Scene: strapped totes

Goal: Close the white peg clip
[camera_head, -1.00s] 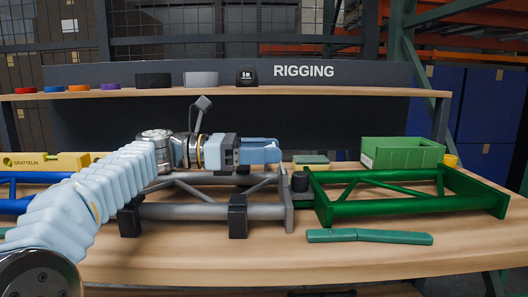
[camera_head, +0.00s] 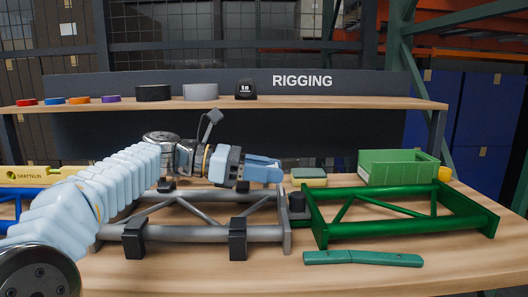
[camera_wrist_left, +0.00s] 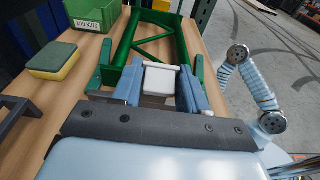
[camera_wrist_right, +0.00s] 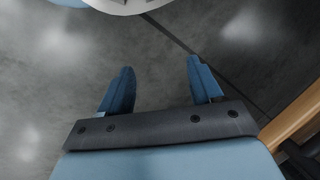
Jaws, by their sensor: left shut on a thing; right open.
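The white peg clip (camera_wrist_left: 160,80) shows as a pale block between the fingers of my left gripper (camera_wrist_left: 161,72) in the left wrist view. My left gripper is shut on it. In the head view my left gripper (camera_head: 264,169) is above the right end of the grey frame (camera_head: 268,234), and the clip is hidden there by the fingers. Whether the clip's two halves meet cannot be told. My right gripper (camera_wrist_right: 160,66) is open and empty above the grey floor in the right wrist view; it is not in the head view.
A green frame (camera_head: 405,232) lies right of the grey frame, with a long green piece (camera_head: 362,258) in front. Behind are a green bin (camera_head: 397,168) and a sponge (camera_head: 308,177). Black blocks (camera_head: 238,240) stand on the grey frame.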

